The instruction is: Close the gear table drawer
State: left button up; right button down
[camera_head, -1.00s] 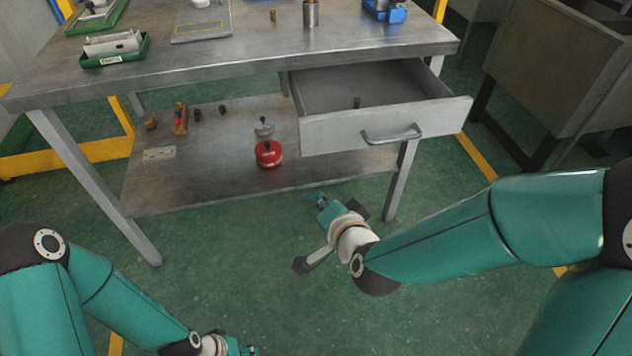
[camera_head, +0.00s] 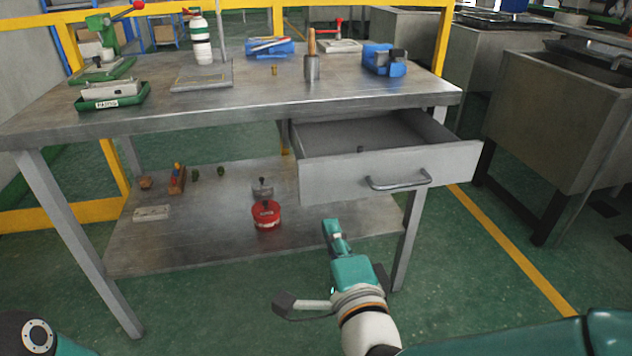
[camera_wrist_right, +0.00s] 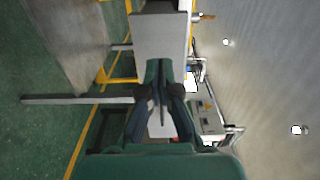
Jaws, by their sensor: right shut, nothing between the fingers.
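The gear table (camera_head: 235,112) is a grey metal table with a lower shelf. Its drawer (camera_head: 330,180) hangs under the right side of the top and is pulled open. The drawer front has a curved metal handle (camera_head: 398,183), and a small dark upright piece shows inside. My right gripper (camera_head: 331,226) is shut and empty, below and left of the handle and apart from the drawer front. In the right wrist view my gripper (camera_wrist_right: 162,72) points toward the pale drawer front (camera_wrist_right: 160,35). My left gripper is out of view; only part of that arm shows at the lower left.
A red container (camera_head: 266,215) and small parts stand on the lower shelf. A grey bench (camera_head: 555,120) stands at the right. The floor before the drawer is free.

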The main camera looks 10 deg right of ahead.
aim_at(314, 185)
jog(key=w+p, duration=0.1)
jog(key=w, duration=0.8)
jog(key=shift+w+a+f, duration=0.1)
jog(key=shift+a, duration=0.05)
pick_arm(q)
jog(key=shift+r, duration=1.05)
pick_arm(e)
jog(key=shift+w, duration=0.65)
